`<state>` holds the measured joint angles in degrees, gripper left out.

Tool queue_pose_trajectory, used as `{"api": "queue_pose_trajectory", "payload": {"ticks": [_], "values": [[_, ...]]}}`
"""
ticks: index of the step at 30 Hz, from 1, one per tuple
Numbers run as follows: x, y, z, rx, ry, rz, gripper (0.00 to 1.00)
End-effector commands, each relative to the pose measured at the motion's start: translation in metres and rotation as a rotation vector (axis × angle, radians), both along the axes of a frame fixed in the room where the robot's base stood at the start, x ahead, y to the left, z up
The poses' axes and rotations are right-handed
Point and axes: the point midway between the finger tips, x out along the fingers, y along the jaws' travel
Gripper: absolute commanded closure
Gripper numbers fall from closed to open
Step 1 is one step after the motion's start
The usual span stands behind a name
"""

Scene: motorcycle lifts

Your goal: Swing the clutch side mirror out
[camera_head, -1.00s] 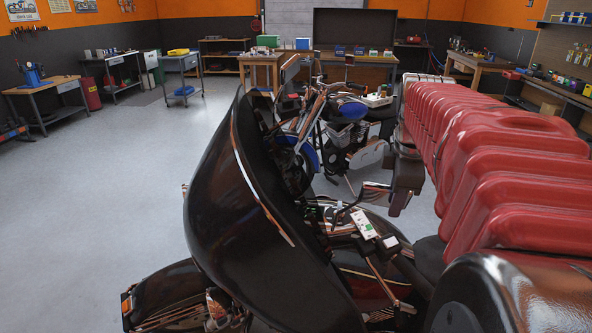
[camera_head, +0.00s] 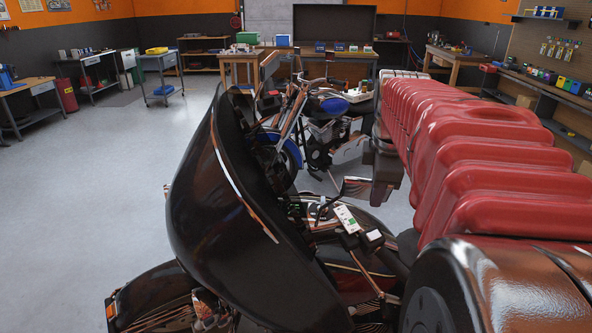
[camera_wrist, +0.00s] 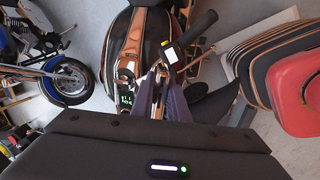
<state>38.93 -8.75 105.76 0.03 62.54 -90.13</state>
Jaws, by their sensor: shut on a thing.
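The black clutch side mirror (camera_head: 355,187) sits on its stalk above the handlebar, in the middle of the head view. In the wrist view a dark, rounded shape that looks like the mirror (camera_wrist: 214,102) is right of my fingers. My gripper (camera_wrist: 163,88) has two dark purple fingers close together over the handlebar area. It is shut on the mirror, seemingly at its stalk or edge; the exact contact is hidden. The black handlebar grip (camera_wrist: 198,30) lies just beyond the fingers. In the head view the gripper's dark body (camera_head: 385,165) is beside the mirror, its fingertips hard to make out.
The black fairing (camera_head: 205,200) rises large left of the handlebar. A switch box with a white label (camera_head: 347,217) is close below the mirror. A blue motorcycle (camera_head: 322,110) stands behind. Open floor (camera_head: 95,200) lies to the left; benches line the walls.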

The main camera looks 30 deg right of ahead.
Motion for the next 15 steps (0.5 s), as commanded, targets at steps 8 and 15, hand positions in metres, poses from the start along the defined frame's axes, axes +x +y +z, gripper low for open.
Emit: {"api": "queue_pose_trajectory", "payload": {"ticks": [8, 15], "values": [[0.0008, 0.0022, 0.0011, -0.001, -0.003, -0.002, 1.00], [-0.0017, 0.0024, 0.0003, 0.009, -0.008, -0.026, 1.00]]}}
